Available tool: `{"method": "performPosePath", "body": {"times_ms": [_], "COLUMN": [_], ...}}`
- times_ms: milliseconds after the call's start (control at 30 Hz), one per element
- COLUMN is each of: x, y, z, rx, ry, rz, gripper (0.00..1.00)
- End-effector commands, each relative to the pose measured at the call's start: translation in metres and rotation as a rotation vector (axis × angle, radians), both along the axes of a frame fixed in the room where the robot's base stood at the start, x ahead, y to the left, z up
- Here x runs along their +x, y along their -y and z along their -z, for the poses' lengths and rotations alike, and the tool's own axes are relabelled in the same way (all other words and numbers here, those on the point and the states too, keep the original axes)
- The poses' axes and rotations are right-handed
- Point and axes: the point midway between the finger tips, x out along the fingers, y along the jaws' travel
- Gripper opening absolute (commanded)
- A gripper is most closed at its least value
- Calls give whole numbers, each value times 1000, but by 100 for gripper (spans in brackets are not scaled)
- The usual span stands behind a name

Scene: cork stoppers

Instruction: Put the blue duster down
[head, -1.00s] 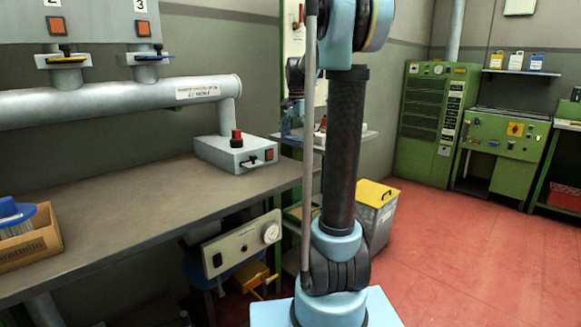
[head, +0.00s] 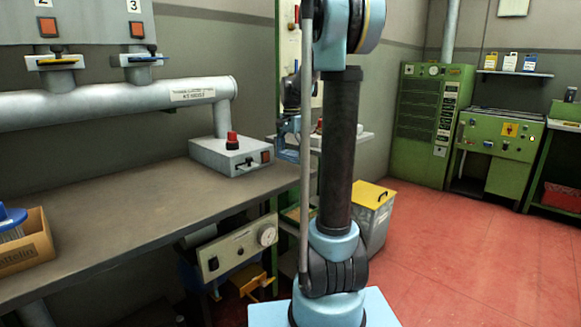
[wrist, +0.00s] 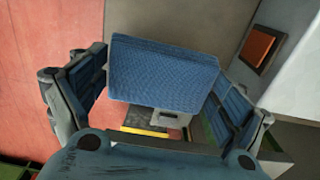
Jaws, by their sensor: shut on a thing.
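The blue duster (wrist: 163,72) is a flat-topped block with a ribbed blue surface, seen close up in the wrist view. My gripper (wrist: 160,88) has one finger on each side of it and is shut on it. In the head view my gripper (head: 287,150) is partly hidden behind my own arm, just beyond the right end of the workbench. The duster cannot be made out clearly there. The wrist view shows red floor and a grey bin with a yellow edge (wrist: 145,130) beyond the duster.
The grey workbench (head: 130,205) has a wide clear top. A control box with a red knob (head: 232,152) stands at its far right end. A cardboard box (head: 30,240) holding a blue-topped item is at the left. A yellow-lidded bin (head: 375,215) stands on the floor.

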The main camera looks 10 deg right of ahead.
Motion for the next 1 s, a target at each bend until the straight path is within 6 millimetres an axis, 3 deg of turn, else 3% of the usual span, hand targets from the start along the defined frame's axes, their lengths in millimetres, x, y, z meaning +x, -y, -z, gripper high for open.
{"method": "performPosePath", "body": {"times_ms": [400, 767, 800, 833, 1000], "x": [0, 0, 0, 0, 0], "y": [1, 1, 2, 2, 2], "z": [43, 46, 46, 46, 46], "rx": [0, 0, 0, 0, 0], "ry": [0, 0, 0, 0, 0], "rz": [1, 2, 2, 2, 2], "gripper": [53, 53, 95, 100, 100]}}
